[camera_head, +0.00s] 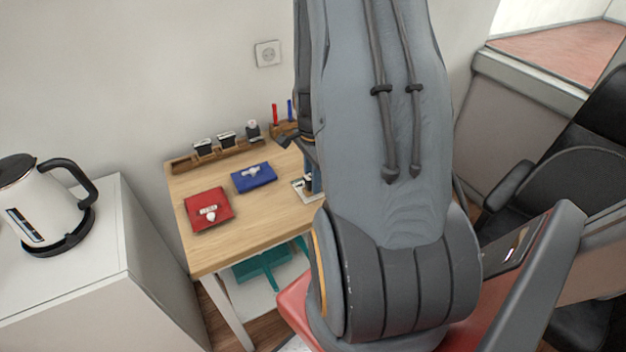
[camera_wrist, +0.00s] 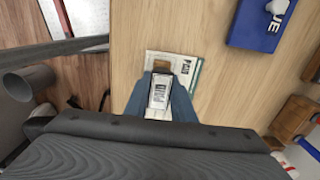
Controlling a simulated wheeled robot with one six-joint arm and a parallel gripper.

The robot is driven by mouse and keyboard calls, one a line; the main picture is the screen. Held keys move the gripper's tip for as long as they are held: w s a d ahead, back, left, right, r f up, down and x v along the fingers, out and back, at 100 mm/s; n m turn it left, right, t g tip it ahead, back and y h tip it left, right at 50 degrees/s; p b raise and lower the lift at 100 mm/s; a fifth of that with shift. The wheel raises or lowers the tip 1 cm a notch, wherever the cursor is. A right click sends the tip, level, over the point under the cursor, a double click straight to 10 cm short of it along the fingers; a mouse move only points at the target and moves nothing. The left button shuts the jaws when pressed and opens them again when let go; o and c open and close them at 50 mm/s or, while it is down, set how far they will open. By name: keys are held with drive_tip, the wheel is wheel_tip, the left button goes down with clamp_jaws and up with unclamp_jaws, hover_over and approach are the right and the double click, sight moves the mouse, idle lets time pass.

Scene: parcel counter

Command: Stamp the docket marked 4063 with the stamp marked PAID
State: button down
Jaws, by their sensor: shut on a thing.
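My gripper (camera_wrist: 160,98) is shut on a stamp (camera_wrist: 159,93) with a pale label on its top; the label is too small to read. The stamp is over or on a white docket (camera_wrist: 186,66) with a green edge, lying on the wooden desk. Dark print shows on the docket, but I cannot read it surely. I cannot tell whether the stamp touches the paper. In the head view the docket (camera_head: 300,187) shows beside my gripper (camera_head: 313,182), and my arm hides much of that area.
A red ink pad (camera_head: 207,211) and a blue ink pad (camera_head: 254,178) lie on the desk (camera_head: 240,235). A wooden rack (camera_head: 185,164) at the back holds several stamps (camera_head: 227,139). Red and blue pens (camera_head: 290,110) stand near it. A kettle (camera_head: 40,205) is on the left cabinet.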

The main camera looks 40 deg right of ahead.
drive_tip(key=shift+r+p, duration=2.2)
drive_tip(key=shift+r, duration=0.7)
